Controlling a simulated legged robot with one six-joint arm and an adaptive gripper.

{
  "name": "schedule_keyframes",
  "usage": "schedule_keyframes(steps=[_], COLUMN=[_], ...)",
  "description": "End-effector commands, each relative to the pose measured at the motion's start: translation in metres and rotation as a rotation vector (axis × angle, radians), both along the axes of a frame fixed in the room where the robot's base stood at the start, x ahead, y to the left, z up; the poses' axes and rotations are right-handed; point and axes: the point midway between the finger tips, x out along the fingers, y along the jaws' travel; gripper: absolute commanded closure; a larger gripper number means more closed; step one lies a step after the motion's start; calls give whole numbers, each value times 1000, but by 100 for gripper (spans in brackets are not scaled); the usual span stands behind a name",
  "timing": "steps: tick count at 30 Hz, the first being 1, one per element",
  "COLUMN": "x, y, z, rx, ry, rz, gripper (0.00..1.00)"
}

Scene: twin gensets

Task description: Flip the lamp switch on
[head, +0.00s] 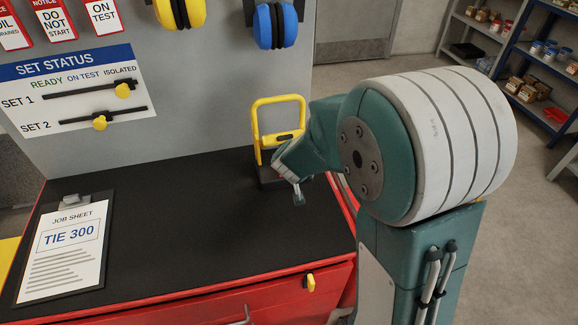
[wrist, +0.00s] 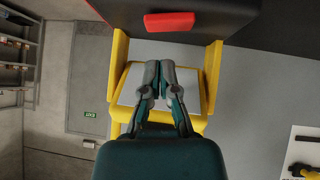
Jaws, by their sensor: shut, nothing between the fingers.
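The lamp (head: 256,130) has a yellow frame and a dark base, and stands at the back right of the black bench top. In the wrist view its yellow frame (wrist: 213,75) spans behind my fingers, with the dark base at the top. A red switch (wrist: 169,21) sits on that base; whether it is on or off I cannot tell. My gripper (wrist: 159,70) is shut and empty, with its fingertips a little below the switch in the picture and apart from it. In the head view my gripper (head: 298,194) is just in front of the lamp, and my arm hides part of it.
A job sheet clipboard (head: 65,245) lies at the bench's left. The back panel holds a set status board (head: 70,90) and blue ear defenders (head: 264,25). A yellow catch (head: 309,283) is on the red front edge. The middle of the bench top is clear.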

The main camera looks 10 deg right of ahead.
Motion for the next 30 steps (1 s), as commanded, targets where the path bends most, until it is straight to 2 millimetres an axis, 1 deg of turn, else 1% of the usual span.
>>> schedule_keyframes(steps=[6, 10, 15, 24, 30], x=[0, 0, 0, 0, 0], y=[-3, -4, -4, -4, -4], z=[-15, -22, -25, -26, -33], rx=[-2, 0, 1, 1, 3], ry=[2, 1, -1, -1, 0], rz=[0, 0, 1, 1, 0], gripper=[100, 100, 100, 100, 100])
